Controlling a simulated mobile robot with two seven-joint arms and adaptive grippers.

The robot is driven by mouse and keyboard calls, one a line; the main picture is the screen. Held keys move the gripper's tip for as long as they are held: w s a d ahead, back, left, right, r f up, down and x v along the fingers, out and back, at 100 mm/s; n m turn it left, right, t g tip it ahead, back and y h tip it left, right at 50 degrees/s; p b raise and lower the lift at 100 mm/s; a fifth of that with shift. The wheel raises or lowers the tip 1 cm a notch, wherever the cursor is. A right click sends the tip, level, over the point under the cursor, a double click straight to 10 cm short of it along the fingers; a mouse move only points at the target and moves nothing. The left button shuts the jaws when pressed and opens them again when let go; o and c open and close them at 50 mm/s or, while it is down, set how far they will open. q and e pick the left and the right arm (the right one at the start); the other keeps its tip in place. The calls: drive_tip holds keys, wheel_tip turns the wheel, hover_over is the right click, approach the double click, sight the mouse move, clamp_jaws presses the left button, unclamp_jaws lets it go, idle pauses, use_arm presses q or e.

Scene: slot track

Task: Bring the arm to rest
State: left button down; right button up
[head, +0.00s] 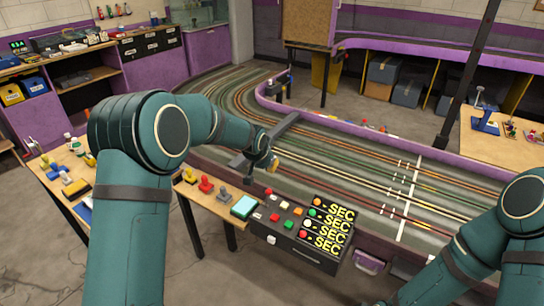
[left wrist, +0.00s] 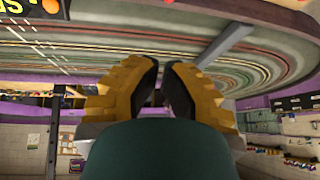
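My left arm (head: 150,140) comes in from the left and bends toward the slot track (head: 335,176). Its gripper (head: 272,163) is over the near part of the track, behind the control panel. In the left wrist view the gripper (left wrist: 160,66) has two yellow fingers with dark pads. A narrow gap shows between them and nothing is held. My right arm (head: 500,240) shows at the lower right. Its gripper is out of view.
A button panel (head: 268,230) with SEC displays (head: 334,226) stands at the track's near edge. A grey beam (head: 270,139) crosses the track. A dark pole (head: 468,75) stands at right.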

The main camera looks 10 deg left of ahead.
use_arm(q)
drive_tip(key=shift+f, duration=0.1)
drive_tip(key=s+d+f+n+g+h, duration=0.2)
drive_tip(key=s+d+f, duration=0.2)
drive_tip(key=s+f, duration=1)
drive_tip(key=s+d+f+n+g, duration=0.1)
drive_tip(key=s+f, duration=0.3)
drive_tip(key=s, duration=0.6)
drive_tip(key=s+d+f+n+g, duration=0.1)
drive_tip(key=s+f, duration=0.3)
drive_tip(key=s, duration=0.7)
drive_tip(key=shift+d+n+g+h, duration=0.4)
drive_tip(key=shift+d+n, duration=0.3)
drive_tip(key=shift+f, duration=0.1)
